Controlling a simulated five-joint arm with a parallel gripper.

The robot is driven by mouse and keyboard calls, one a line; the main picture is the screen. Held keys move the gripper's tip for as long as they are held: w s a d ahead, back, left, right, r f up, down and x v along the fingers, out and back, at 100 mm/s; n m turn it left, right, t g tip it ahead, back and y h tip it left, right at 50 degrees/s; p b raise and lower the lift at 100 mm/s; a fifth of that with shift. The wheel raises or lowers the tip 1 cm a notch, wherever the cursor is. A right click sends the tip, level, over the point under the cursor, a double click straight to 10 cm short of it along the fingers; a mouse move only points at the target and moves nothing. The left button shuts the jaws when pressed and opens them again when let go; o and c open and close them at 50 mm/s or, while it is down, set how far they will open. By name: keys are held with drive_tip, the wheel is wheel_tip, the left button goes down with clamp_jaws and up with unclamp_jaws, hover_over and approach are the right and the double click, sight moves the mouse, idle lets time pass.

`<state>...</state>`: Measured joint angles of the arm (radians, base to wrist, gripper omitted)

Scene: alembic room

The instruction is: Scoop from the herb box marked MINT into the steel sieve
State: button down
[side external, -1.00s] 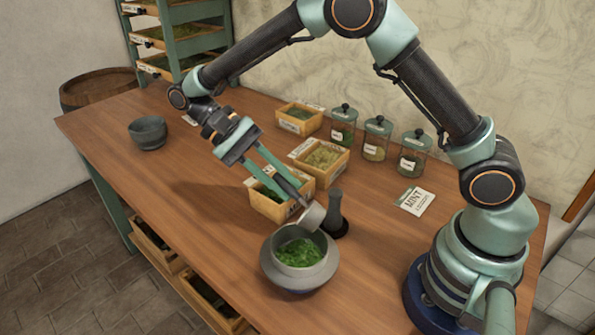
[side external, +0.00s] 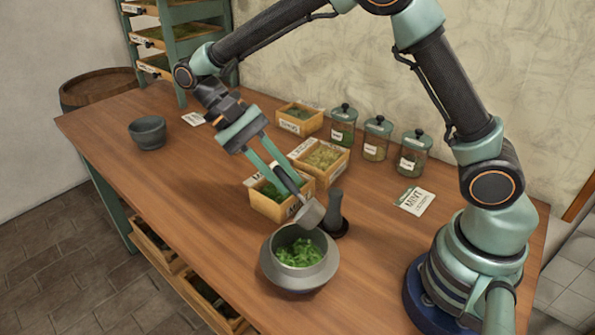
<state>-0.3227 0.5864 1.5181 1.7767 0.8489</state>
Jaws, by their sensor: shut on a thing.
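My gripper (side external: 291,187) is shut on the dark handle of a small grey metal scoop (side external: 311,213). The scoop is tilted down over the back rim of a round grey vessel (side external: 273,270), which looks like the steel sieve. Chopped green herb (side external: 299,253) lies inside the vessel. The scoop's inside is hidden, so I cannot tell if any herb is in it. Behind my gripper is a wooden herb box (side external: 267,207) with green leaves; its front label is partly covered and hard to read.
A card reading MINT (side external: 414,200) lies at right. A dark pestle-like thing (side external: 335,213) stands close beside the scoop. Two more herb boxes (side external: 320,160) (side external: 299,120) and three lidded jars (side external: 375,140) line the back. A grey bowl (side external: 148,133) stands at left; the left front table is clear.

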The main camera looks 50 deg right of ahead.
drive_tip(key=t+y, duration=0.1)
drive_tip(key=t, duration=0.1)
drive_tip(key=r+t+y, duration=0.1)
drive_tip(key=t, duration=0.2)
drive_tip(key=shift+t, duration=0.3)
drive_tip(key=t, duration=0.2)
drive_tip(key=t+y, duration=0.1)
drive_tip(key=t, duration=0.1)
drive_tip(key=shift+r+t+y, duration=0.3)
drive_tip(key=shift+r, duration=0.05)
